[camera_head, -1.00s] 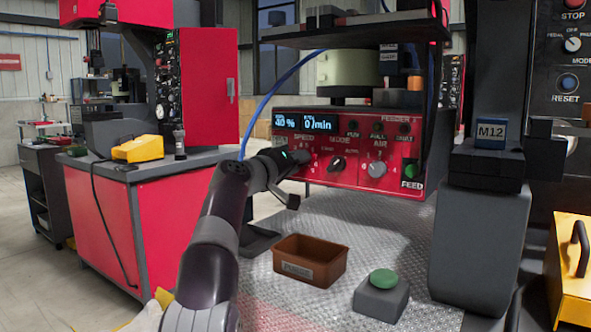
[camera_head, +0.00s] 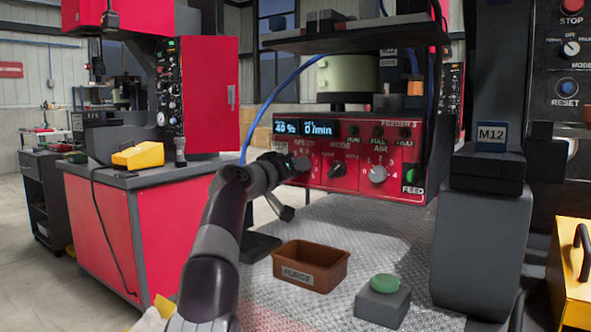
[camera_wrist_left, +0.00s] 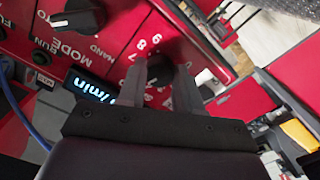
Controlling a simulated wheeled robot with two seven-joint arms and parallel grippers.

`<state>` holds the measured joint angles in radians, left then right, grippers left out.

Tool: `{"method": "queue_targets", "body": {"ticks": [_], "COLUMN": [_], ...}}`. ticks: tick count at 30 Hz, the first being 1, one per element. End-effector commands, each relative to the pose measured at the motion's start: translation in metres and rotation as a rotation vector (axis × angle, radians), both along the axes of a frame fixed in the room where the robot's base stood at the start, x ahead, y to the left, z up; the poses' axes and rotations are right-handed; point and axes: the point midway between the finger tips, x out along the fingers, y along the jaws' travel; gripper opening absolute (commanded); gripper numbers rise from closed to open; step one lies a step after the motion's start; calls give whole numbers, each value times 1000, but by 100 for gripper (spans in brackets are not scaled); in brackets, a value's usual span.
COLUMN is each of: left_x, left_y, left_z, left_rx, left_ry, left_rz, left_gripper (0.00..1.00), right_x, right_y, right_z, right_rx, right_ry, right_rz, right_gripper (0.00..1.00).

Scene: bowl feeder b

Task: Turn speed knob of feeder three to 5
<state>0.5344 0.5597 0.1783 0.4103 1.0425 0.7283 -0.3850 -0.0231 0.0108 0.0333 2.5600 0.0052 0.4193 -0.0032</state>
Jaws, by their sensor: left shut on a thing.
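My right gripper is not in view.
The MODE knob (camera_head: 337,170) and AIR knob (camera_head: 377,174) sit right of the speed knob. A green FEED button (camera_head: 411,190) is at the box's right end. A brown PURGE bin (camera_head: 311,268) and green push button (camera_head: 384,283) stand in front on the bench.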

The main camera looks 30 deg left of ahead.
Motion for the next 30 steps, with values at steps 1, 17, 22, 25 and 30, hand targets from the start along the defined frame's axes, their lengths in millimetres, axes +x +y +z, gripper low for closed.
{"method": "queue_targets", "body": {"ticks": [1,17,22,25,30], "left_x": [0,-16,-60,-87,-117], "left_y": [0,2,5,7,9], "left_z": [-1,-5,-6,-4,-1], "left_rx": [-1,-2,0,-1,-1], "left_ry": [3,-1,-2,-1,1], "left_rz": [-1,0,4,3,2], "left_gripper": [4,60,60,60,60], "right_x": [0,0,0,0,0], "right_y": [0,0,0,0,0], "right_z": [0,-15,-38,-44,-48], "right_rx": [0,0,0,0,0], "right_ry": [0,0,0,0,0], "right_rz": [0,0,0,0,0], "right_gripper": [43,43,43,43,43]}}
